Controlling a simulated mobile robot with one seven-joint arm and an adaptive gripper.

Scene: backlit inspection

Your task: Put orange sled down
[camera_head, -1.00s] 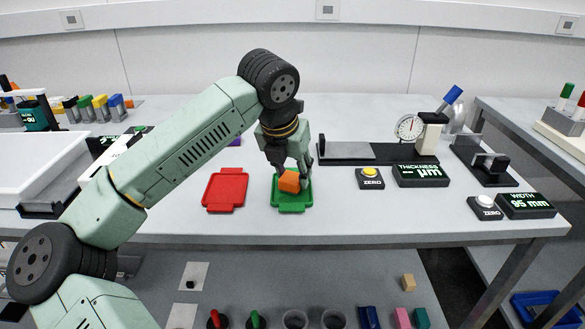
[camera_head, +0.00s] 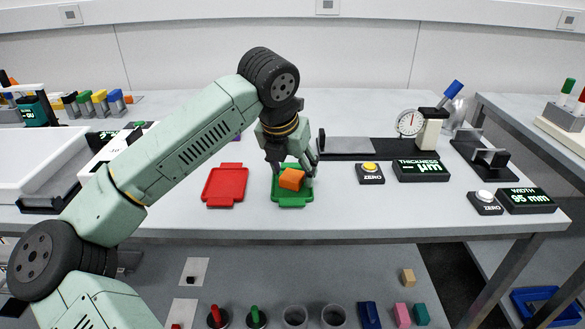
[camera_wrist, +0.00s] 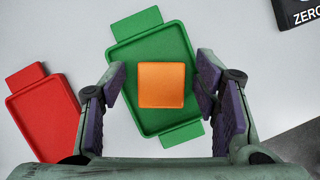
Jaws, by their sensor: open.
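The orange sled (camera_head: 291,179) is a small orange block resting on the green tray (camera_head: 291,200). In the wrist view the orange sled (camera_wrist: 161,85) lies inside the rim of the green tray (camera_wrist: 150,43), slightly turned relative to it. My gripper (camera_head: 296,172) is over the tray. In the wrist view my gripper (camera_wrist: 163,88) is open, with one purple-padded finger on each side of the sled and a gap on both sides. The sled's underside is hidden.
A red tray (camera_head: 225,187) lies to the left of the green one. To the right are a ZERO button box (camera_head: 370,173), a thickness display (camera_head: 421,171) and a dial gauge stand (camera_head: 408,125). A white bin (camera_head: 35,160) stands at left. The bench front is clear.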

